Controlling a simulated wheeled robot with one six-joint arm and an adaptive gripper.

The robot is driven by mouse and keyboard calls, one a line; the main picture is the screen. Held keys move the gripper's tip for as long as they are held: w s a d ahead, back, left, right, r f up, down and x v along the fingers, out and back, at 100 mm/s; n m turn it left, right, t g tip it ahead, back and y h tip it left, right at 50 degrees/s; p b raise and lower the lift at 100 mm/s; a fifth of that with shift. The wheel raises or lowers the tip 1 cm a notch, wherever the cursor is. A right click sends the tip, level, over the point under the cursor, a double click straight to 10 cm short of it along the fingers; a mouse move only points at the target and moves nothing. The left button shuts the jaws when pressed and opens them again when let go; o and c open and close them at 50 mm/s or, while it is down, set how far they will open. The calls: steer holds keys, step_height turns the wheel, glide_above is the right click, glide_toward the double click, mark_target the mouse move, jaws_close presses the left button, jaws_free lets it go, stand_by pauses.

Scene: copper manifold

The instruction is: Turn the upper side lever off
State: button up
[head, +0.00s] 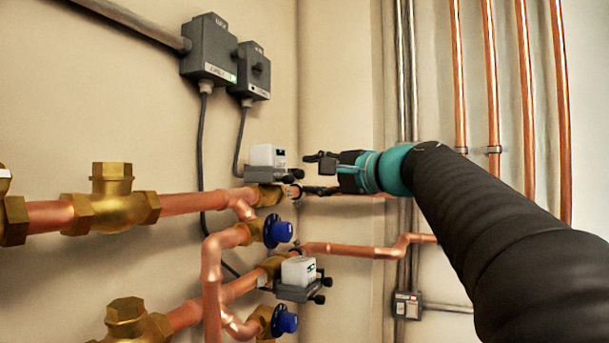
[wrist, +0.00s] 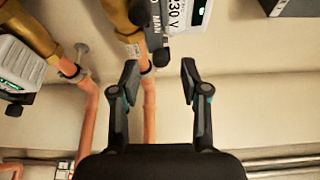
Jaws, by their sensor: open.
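The upper valve actuator has a white top (head: 268,155) over a grey body (head: 262,175). A small black lever end (head: 296,174) sticks out of its right side. In the wrist view the actuator (wrist: 187,40) is cut off at the top edge, with "230 V" and "MAN" lettering. Black knobs show there at its lower side, one (wrist: 160,57) just beyond the gap between my fingertips. My gripper (head: 314,174) is open and empty, to the right of the actuator, fingers pointing at it. The wrist view also shows my gripper (wrist: 160,76) with fingers apart. Contact with the lever cannot be told.
A similar lower actuator (head: 299,271) sits below, with black knobs. Blue valve handles (head: 278,231) and copper pipes (head: 345,249) are close under my gripper. Two grey switch boxes (head: 209,50) hang above on the wall. The wall (head: 340,90) above my gripper is clear.

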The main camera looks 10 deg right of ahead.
steer(key=v, duration=0.9)
steer(key=shift+s+d, duration=0.15)
steer(key=shift+s, duration=0.15)
steer(key=s+d+f+n+g+h, duration=0.1)
steer(key=d+f+g+h, duration=0.15)
steer(key=f, duration=0.95)
steer(key=s+d+f+n+g+h, duration=0.1)
steer(key=f+g+h, duration=0.25)
steer(key=f, duration=0.95)
steer(key=s+a+f+n+g+h, duration=0.1)
steer(key=s+a+f+n, duration=0.3)
steer(key=s+f, duration=0.5)
steer(key=s+a+f+n+g+h, duration=0.2)
steer(key=s+a+f+n, duration=0.3)
steer(key=s+f, duration=0.3)
steer(key=shift+s+f+n+g, duration=0.35)
steer(key=shift+f+n, duration=0.25)
steer(key=shift+f, duration=1.5)
